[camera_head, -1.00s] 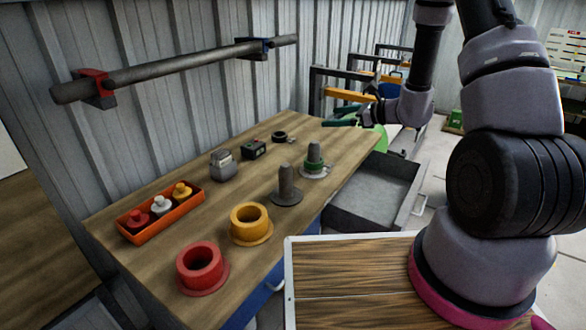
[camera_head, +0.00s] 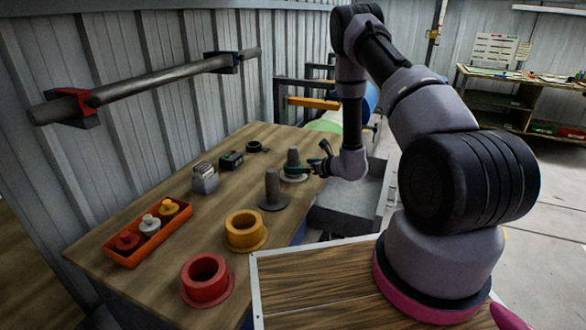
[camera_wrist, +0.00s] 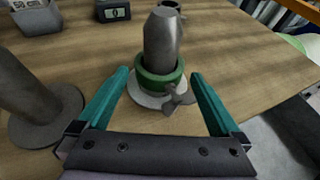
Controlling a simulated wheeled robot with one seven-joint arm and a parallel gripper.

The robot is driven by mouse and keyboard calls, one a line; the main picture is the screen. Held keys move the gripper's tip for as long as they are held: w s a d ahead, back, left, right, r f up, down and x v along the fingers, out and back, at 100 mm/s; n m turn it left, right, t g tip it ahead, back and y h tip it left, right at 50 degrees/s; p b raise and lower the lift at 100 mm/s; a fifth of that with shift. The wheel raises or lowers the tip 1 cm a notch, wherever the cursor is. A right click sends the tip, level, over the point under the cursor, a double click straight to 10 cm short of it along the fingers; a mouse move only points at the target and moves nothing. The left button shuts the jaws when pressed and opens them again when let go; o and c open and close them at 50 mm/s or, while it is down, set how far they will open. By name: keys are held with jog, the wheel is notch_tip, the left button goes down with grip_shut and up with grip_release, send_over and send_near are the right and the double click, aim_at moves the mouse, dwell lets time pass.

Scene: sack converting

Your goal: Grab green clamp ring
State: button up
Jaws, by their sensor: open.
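The green clamp ring (camera_wrist: 150,84) sits around the lower part of a grey upright post (camera_wrist: 162,45) on a pale round base. A grey wing-shaped screw (camera_wrist: 176,97) sticks out of the ring toward my gripper. My gripper (camera_wrist: 160,73) is open, with one teal finger on either side of the ring's near side and a visible gap at each side. In the head view my gripper (camera_head: 322,161) is low beside the post (camera_head: 293,156), at its right. The ring is hard to make out there.
A second grey post (camera_head: 272,187) stands close by on the bench, left of my gripper. Yellow (camera_head: 245,231) and red (camera_head: 206,280) flanged rings, an orange tray (camera_head: 148,234) and a small device (camera_head: 230,160) are also on the bench. A grey open drawer (camera_head: 346,210) lies below.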

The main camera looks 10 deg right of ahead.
aim_at(298, 164)
jog(key=x, duration=0.5)
jog(key=c, duration=1.4)
jog(key=shift+r, duration=0.1)
grip_shut()
